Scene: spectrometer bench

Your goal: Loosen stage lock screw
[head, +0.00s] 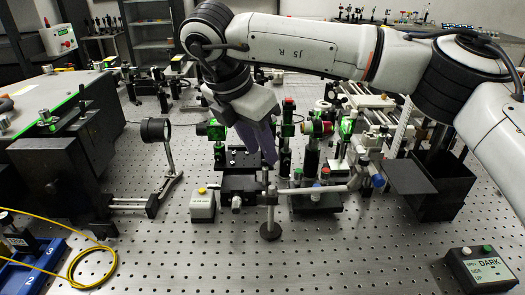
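My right gripper (262,143) hangs from the arm that comes in from the right and points down over the middle of the bench. Its fingers look dark and purple-grey and overlap from this side, so I cannot tell if they are open or shut. A black stage (240,184) sits just below and left of the fingertips, partly covered by them. A small silver knob (236,202) shows on the stage's front. I cannot tell which part is the lock screw. My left gripper is out of view.
A thin post on a round foot (270,231) stands in front of the stage. A beige box with a yellow button (202,205) is at its left. Crowded optics with red and blue knobs (322,185) stand right. Front-middle breadboard is clear. A yellow cable (90,262) loops front left.

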